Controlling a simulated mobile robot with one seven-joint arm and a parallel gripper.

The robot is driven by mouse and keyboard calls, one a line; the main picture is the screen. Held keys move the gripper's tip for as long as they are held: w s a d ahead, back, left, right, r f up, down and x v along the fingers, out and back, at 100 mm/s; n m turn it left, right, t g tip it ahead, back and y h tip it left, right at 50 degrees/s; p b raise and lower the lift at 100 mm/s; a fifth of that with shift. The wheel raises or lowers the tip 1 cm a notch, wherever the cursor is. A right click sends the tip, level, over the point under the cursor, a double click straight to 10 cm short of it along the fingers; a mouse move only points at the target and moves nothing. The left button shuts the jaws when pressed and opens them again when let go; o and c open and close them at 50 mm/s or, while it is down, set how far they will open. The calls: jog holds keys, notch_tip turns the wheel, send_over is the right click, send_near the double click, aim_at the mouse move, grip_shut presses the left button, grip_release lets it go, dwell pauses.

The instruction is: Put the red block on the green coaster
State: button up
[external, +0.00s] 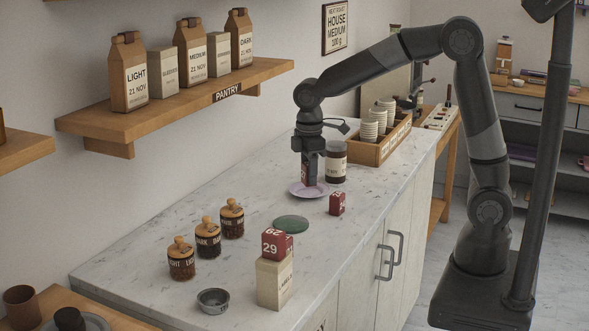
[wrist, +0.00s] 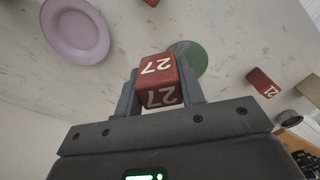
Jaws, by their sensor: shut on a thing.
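My gripper (external: 308,180) points down and is shut on a red block (wrist: 158,78) marked 27, which sits between both fingers in the wrist view. In the external view the held block (external: 304,176) shows only in part beside the dark fingers, in line with the lilac plate. The green coaster (external: 291,224) lies flat and bare on the counter, nearer the camera than my gripper. In the wrist view the coaster (wrist: 197,54) lies beyond the held block, partly hidden by it and apart from it.
A lilac plate (external: 298,189) lies on the counter. Another red block (external: 337,204) stands right of it. Several lidded jars (external: 208,240), a metal bowl (external: 213,301), a dark jar (external: 336,165) and a cup crate (external: 372,152) stand around.

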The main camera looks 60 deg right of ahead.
send_over(291, 223)
notch_tip(291, 223, down, 4)
jog(key=shift+d+f, duration=0.1)
jog(key=shift+f, duration=2.05)
jog(key=shift+f, duration=0.1)
jog(key=o, duration=1)
